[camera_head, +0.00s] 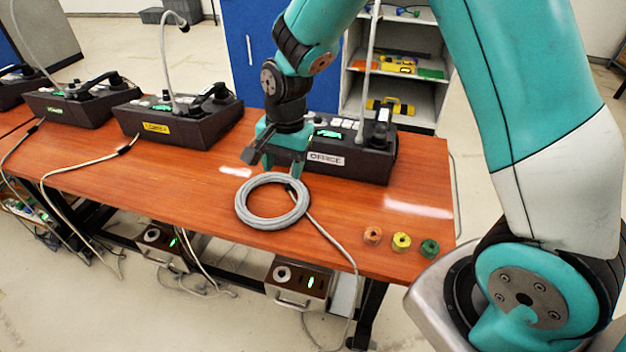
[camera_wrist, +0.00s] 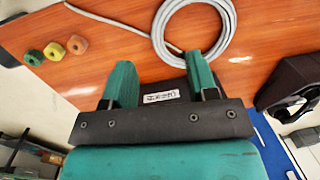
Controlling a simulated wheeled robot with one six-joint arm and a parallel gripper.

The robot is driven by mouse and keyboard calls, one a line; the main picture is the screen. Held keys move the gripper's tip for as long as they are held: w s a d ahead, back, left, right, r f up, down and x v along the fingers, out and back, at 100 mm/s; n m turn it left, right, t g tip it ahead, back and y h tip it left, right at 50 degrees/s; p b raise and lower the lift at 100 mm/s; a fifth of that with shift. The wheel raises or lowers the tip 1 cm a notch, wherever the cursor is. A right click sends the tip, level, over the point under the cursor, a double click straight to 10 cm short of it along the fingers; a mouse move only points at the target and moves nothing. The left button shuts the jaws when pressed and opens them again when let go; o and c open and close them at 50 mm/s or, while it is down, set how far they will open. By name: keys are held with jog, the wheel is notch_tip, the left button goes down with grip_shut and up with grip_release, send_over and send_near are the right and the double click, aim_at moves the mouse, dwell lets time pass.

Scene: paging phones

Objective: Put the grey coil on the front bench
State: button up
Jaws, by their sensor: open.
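The grey coil (camera_head: 243,208) lies flat on the orange-brown bench (camera_head: 335,212), close to its front edge, in front of the phone labelled OFFICE (camera_head: 345,160). My gripper (camera_head: 282,168) is just behind the coil and above the bench, with its jaws apart and nothing between them. In the wrist view the coil (camera_wrist: 213,62) is cut off by the top edge. The open fingers of my gripper (camera_wrist: 160,80) point toward the coil's near side, and one fingertip appears close to its ring. I cannot tell whether they touch.
Orange, yellow and green small spools (camera_head: 401,241) sit at the bench's right front corner. A grey cable (camera_head: 330,238) runs beside the coil and over the front edge. Other phones (camera_head: 180,120) stand along the back left. Shelves (camera_head: 415,95) stand behind.

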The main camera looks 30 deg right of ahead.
jog(key=s+a+r+n+y, duration=0.1)
jog(key=s+a+r+n, duration=0.1)
jog(key=s+r+n, duration=0.6)
jog(key=s+a+r+n+y, duration=0.2)
jog(key=s+r+n, duration=0.6)
jog(key=s, duration=0.7)
jog(key=shift+a, duration=0.25)
